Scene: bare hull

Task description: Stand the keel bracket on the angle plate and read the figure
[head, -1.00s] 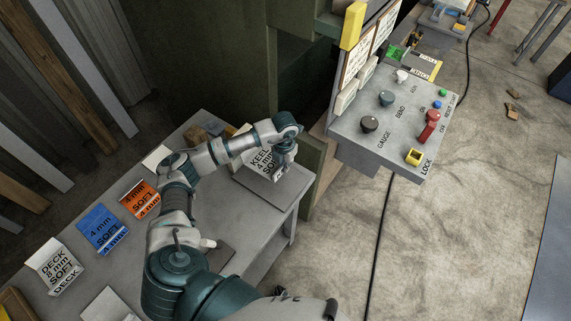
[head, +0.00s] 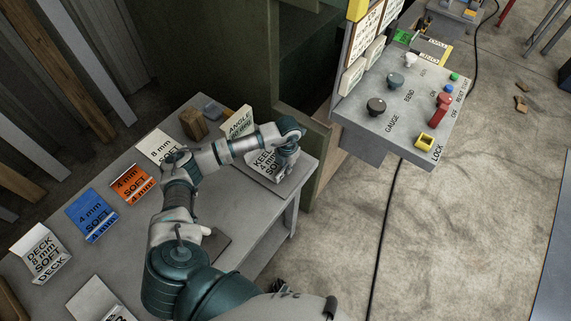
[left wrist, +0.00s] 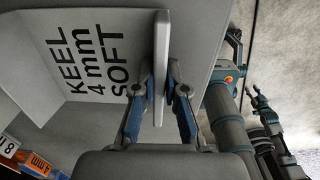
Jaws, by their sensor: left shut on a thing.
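The keel bracket (head: 262,162) is a pale angled piece lettered KEEL 4 mm SOFT, at the right end of the bench in the head view. In the left wrist view the lettered face of the keel bracket (left wrist: 85,65) fills the upper left. My left gripper (head: 284,161) is shut on its upright flange, with one blue-padded finger on each side (left wrist: 160,95). The bracket is over a flat grey plate (head: 300,175), with a sign lettered ANGLE (head: 238,122) behind it. Whether the bracket touches the plate I cannot tell.
On the bench (head: 262,235) lie an orange bracket (head: 132,185), a blue bracket (head: 91,215), a white DECK bracket (head: 42,252) and a white 8 mm piece (head: 160,147). A wooden block (head: 193,123) stands at the back. A control panel (head: 405,105) stands to the right.

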